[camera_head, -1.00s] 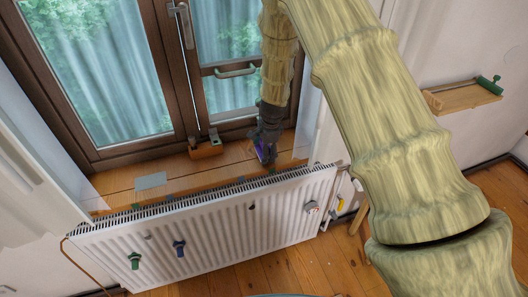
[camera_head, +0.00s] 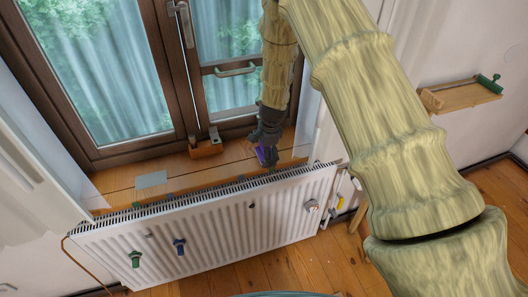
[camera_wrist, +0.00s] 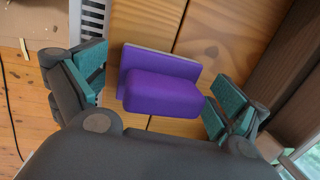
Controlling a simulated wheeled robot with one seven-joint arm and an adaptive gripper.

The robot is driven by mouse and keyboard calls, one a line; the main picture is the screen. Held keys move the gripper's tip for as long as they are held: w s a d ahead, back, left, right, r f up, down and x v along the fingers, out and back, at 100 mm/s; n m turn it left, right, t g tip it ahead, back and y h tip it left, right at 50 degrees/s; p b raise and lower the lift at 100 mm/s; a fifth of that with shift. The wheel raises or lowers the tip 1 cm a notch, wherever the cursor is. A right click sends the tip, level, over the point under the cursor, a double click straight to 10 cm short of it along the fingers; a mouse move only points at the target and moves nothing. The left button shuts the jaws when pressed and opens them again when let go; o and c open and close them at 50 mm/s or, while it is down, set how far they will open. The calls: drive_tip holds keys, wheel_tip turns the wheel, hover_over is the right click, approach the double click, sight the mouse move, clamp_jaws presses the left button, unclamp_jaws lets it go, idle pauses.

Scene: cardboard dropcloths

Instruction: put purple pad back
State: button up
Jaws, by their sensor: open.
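The purple pad (camera_wrist: 160,85) is a purple block with a thin grey backing along its far side. In the wrist view it lies between my open fingers, over the wooden sill, with a gap to the finger on each side. My gripper (camera_wrist: 158,92) has teal finger pads and is open. In the head view my gripper (camera_head: 266,150) points down at the window sill, and a small part of the purple pad (camera_head: 264,155) shows at its tip. Whether the pad rests on the sill there is hard to tell.
A white radiator (camera_head: 215,232) runs below the wooden sill (camera_head: 120,198), with green and blue items on its front. A grey sheet (camera_head: 151,180) lies on the sill at left. A small brown box (camera_head: 206,150) stands by the window. A wooden shelf (camera_head: 462,97) is at right.

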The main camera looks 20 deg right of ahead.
drive_tip(key=shift+r, duration=0.15)
drive_tip(key=shift+s+d+r+b, duration=0.2)
drive_tip(key=shift+s+r+b, duration=0.15)
drive_tip(key=shift+r, duration=1.6)
drive_tip(key=shift+s+d+r+b, duration=0.15)
drive_tip(key=shift+s+r+b, duration=0.15)
drive_tip(key=shift+r, duration=1.7)
drive_tip(key=shift+s+d+r+b, duration=0.25)
drive_tip(key=shift+r+b, duration=0.1)
drive_tip(key=shift+r, duration=1.6)
